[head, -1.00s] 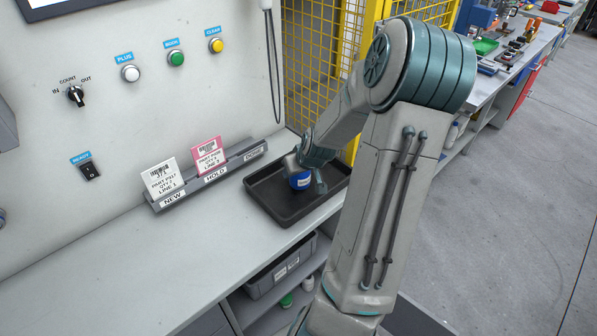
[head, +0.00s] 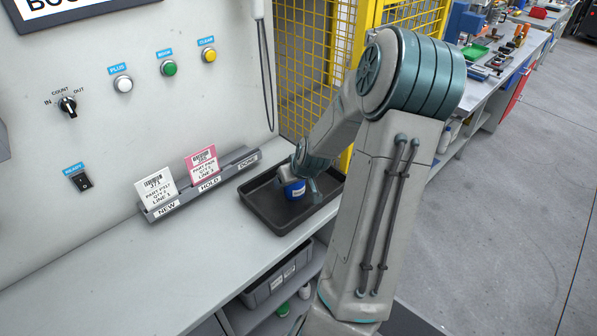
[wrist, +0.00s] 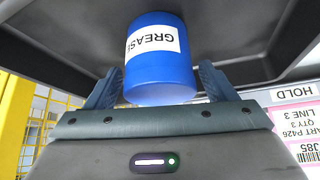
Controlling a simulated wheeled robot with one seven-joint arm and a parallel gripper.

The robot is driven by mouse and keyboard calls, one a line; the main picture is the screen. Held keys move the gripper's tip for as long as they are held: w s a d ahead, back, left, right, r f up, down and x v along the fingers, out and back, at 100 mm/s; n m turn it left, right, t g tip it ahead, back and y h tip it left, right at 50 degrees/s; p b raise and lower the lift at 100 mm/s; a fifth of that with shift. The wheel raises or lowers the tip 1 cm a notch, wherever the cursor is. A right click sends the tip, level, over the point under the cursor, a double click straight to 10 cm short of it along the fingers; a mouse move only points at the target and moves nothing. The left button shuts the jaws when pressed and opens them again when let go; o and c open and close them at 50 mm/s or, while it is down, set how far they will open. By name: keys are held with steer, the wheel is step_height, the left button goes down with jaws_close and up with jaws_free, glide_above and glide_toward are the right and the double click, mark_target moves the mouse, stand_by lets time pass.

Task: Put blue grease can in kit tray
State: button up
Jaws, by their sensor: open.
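The blue grease can (head: 294,190) with a white label is at the black kit tray (head: 272,219), over its floor in the head view. In the wrist view the blue can (wrist: 158,62) lies between the two fingers, its label reading GREASE, with the dark tray surface (wrist: 60,28) behind it. My gripper (head: 299,184) is at the can from above, also seen in the wrist view (wrist: 158,90). Its fingers are open, one on each side of the can. I cannot tell whether the can's base rests on the tray.
A card rack (head: 200,186) with NEW, HOLD and DONE slots stands left of the tray against the panel. A yellow mesh fence (head: 312,70) rises behind the tray. A grey bin (head: 277,281) sits on the shelf below. The bench front left is clear.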

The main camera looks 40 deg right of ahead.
steer(key=d+p+v, duration=0.1)
steer(key=p+v, duration=0.3)
steer(key=v, duration=0.7)
steer(key=s+a+r+g, duration=0.1)
steer(key=s+a+r, duration=0.3)
steer(key=a, duration=0.4)
steer(key=s+a+r+n+g, duration=0.1)
steer(key=s+a+r, duration=0.3)
steer(key=a, duration=0.3)
steer(key=s+a+r+g+y, duration=0.1)
steer(key=s+a+r, duration=0.3)
steer(key=s+a, duration=0.2)
steer(key=shift+a+r+n, duration=0.3)
steer(key=shift+a, duration=1.05)
